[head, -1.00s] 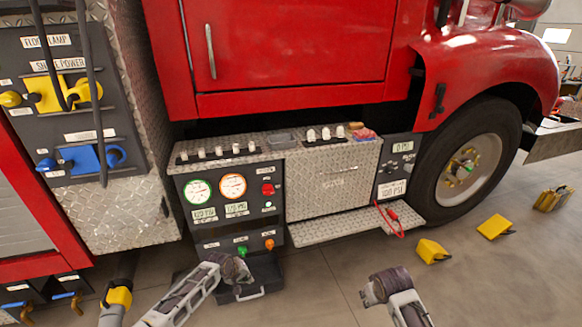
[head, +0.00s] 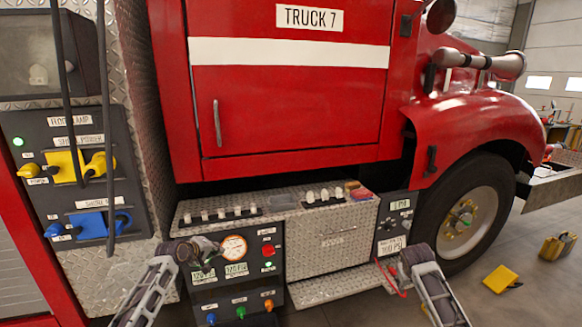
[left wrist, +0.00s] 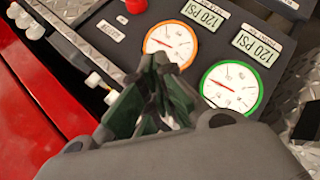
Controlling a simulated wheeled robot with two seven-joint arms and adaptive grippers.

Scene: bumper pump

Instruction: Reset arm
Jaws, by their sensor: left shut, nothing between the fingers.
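My left gripper (head: 208,249) is raised in front of the pump panel (head: 238,283) and covers most of its green-ringed gauge in the head view. In the left wrist view the left gripper's fingers (left wrist: 158,72) are shut and empty, pointing at the panel. That view shows the orange-ringed gauge (left wrist: 171,45) and green-ringed gauge (left wrist: 232,88), with displays reading 120 PSI. My right arm comes in from the lower right. My right gripper (head: 408,262) is in front of the truck's side step, near the red cable; its fingers are not clear.
A red truck with a front wheel (head: 470,222) fills the scene. The power panel (head: 75,175) with yellow and blue plugs and hanging cables is at left. A metal shelf with white switches (head: 222,213) is above the pump panel. Yellow chocks (head: 501,279) lie on open floor at right.

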